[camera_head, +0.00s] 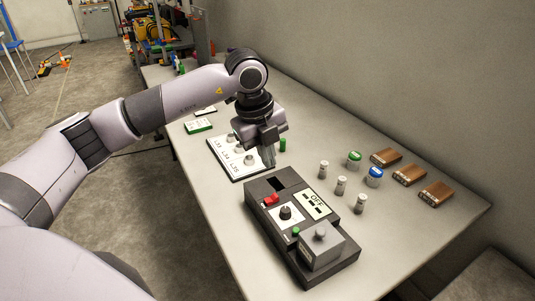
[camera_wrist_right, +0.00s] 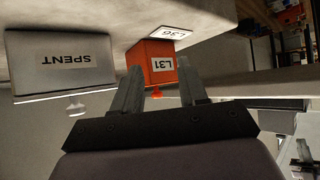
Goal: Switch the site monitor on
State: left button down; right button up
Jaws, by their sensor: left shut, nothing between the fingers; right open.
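The site monitor (camera_head: 275,210) is a dark box on the table in the head view. It has a display reading OFF (camera_head: 317,204), a red switch (camera_head: 271,198), a black knob (camera_head: 286,212) on a white plate, a small green button (camera_head: 295,231), and a grey block with a knob (camera_head: 321,248) at its near end. My left gripper (camera_head: 269,163) is shut and empty, pointing down just above or beyond the monitor's far end; contact cannot be told. My right gripper (camera_wrist_right: 158,90) is open and empty in the right wrist view, away from the monitor.
A white labelled board (camera_head: 238,168) with several grey knobs lies behind the monitor. Small vials (camera_head: 341,186), green and blue capped jars (camera_head: 375,177) and brown blocks (camera_head: 409,175) stand right. The right wrist view shows a grey SPENT box (camera_wrist_right: 60,68) and an orange L31 box (camera_wrist_right: 150,60).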

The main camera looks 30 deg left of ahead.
aim_at(277, 196)
pick_arm(q)
jog(key=p+x, duration=0.1)
jog(key=x, duration=0.9)
jog(key=shift+w+d+f, duration=0.1)
jog(key=shift+w+f, duration=0.05)
jog(key=shift+f, duration=0.2)
pick_arm(e)
jog(key=shift+r, duration=0.5)
pick_arm(q)
jog(key=shift+w+d+f+g+y, duration=0.1)
jog(key=shift+w+f+g+y, duration=0.1)
jog(key=shift+f+g+y, duration=0.15)
jog(key=shift+s, duration=0.15)
pick_arm(e)
jog(key=shift+r, duration=0.1)
